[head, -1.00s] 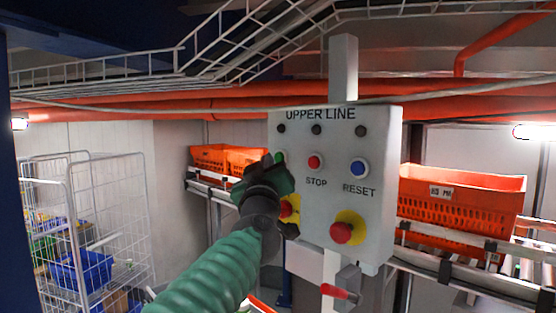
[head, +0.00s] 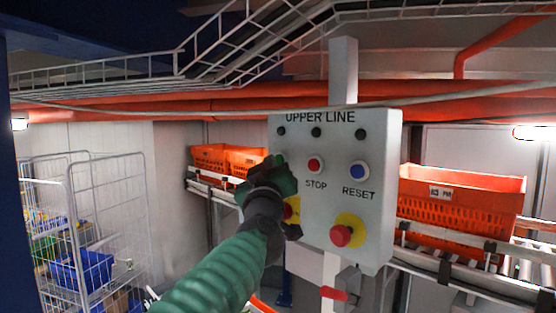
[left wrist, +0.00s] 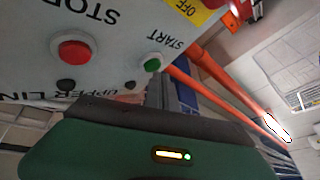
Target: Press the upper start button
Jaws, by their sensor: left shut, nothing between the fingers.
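The UPPER LINE control box (head: 387,190) is a pale panel on a post. Its start button is hidden behind my left gripper (head: 277,166) in the head view. In the left wrist view, where the panel appears upside down, the green start button (left wrist: 153,65) shows beside the word START. My left gripper is shut and empty, its tip in front of the panel's left part; the dark fingers (left wrist: 160,95) appear just below the button. I cannot tell whether they touch it. My right gripper is in neither view.
The red stop button (head: 315,166), the blue reset button (head: 360,169) and a red emergency knob on yellow (head: 341,235) share the panel. Orange totes (head: 460,205) sit on conveyors behind. A wire cage cart (head: 100,215) stands at left.

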